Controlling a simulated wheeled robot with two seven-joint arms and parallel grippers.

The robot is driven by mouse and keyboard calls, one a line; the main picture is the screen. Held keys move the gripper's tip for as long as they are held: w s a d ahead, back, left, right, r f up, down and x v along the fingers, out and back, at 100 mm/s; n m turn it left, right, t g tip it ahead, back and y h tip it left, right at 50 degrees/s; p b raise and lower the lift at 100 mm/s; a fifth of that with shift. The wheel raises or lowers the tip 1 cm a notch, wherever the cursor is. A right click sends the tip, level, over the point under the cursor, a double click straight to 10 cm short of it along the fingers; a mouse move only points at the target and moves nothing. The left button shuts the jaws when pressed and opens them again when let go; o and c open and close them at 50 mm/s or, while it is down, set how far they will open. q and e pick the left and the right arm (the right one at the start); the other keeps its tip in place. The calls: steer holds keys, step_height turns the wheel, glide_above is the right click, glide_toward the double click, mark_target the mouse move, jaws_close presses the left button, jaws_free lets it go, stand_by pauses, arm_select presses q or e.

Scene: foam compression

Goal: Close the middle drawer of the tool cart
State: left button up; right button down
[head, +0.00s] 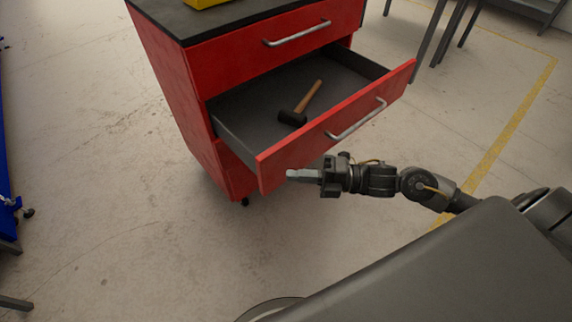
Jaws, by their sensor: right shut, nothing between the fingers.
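The red tool cart (160,75) stands upper centre in the head view. Its middle drawer (300,150) is pulled well out, with a grey inside and a silver bar handle (357,119) on its red front. A mallet (303,103) with a dark head and wooden handle lies in the drawer. My right gripper (291,175) is shut and empty. Its fingertips appear close in front of the drawer front's lower left part; I cannot tell whether they touch it. My left gripper is not in view.
The top drawer (240,62) is shut. A yellow object (205,3) rests on the cart's dark top. Dark table legs (430,40) stand at upper right, and a blue structure (8,185) at the left edge. The floor left of the cart is clear.

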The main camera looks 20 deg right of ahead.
mark_target(269, 164)
steer(key=w, duration=0.1)
steer(key=w+a, duration=0.1)
steer(key=w, duration=0.1)
steer(key=shift+w, duration=0.15)
steer(key=shift+w+a, duration=0.1)
steer(key=shift+w, duration=0.25)
steer(key=shift+a, duration=0.1)
